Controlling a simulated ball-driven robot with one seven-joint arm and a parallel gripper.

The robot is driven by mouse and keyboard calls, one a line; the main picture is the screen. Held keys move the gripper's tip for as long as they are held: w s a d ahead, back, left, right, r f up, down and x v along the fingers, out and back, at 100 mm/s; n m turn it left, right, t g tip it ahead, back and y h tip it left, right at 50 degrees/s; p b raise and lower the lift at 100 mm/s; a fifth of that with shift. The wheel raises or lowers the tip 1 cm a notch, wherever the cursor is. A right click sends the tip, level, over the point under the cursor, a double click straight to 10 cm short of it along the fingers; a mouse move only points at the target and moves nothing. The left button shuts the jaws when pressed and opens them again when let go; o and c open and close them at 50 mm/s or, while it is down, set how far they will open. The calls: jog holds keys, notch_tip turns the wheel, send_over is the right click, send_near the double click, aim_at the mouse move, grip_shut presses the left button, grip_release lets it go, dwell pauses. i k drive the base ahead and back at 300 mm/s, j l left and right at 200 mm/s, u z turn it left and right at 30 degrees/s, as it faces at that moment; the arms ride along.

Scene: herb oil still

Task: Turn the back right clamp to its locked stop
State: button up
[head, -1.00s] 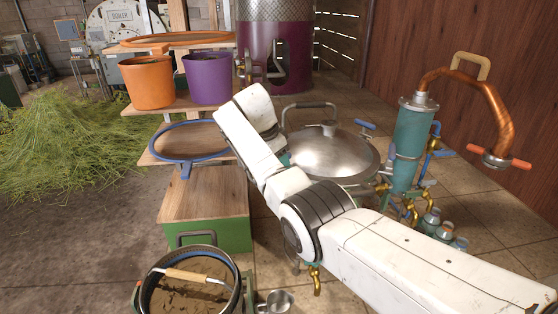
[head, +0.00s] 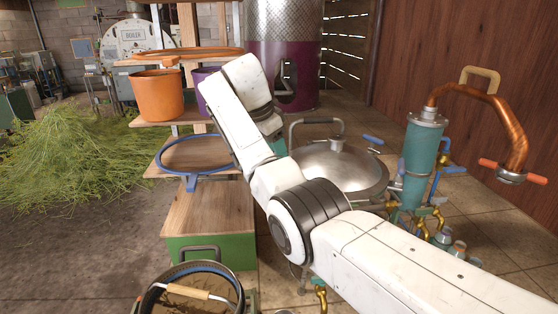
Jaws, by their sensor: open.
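The still pot has a domed metal lid (head: 335,168) and stands right of centre, partly behind my arm. A clamp with a blue handle (head: 373,140) shows at the lid's back right edge. The handle slants down to the right, and I cannot tell how it stands against its stop. The lid's left and front edges are mostly hidden by my arm. My forearm rises up and left in front of the shelves, left of the lid. My gripper's fingers do not show; the clamp's handle is clear of my arm in this view.
A teal condenser (head: 420,165) with a copper pipe (head: 517,125) stands right of the pot. A stepped wooden stand (head: 208,215) holds an orange bucket (head: 157,95) and a blue ring (head: 165,160). A tub (head: 150,300) sits at the front. Tiled floor lies behind the pot.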

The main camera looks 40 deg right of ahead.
aim_at(373, 141)
jog(key=i+l+z, duration=0.1)
jog(key=z, duration=0.3)
jog(key=i+l+z, duration=0.2)
jog(key=z, duration=0.15)
jog(key=i+l+z, duration=0.15)
jog(key=z, duration=0.25)
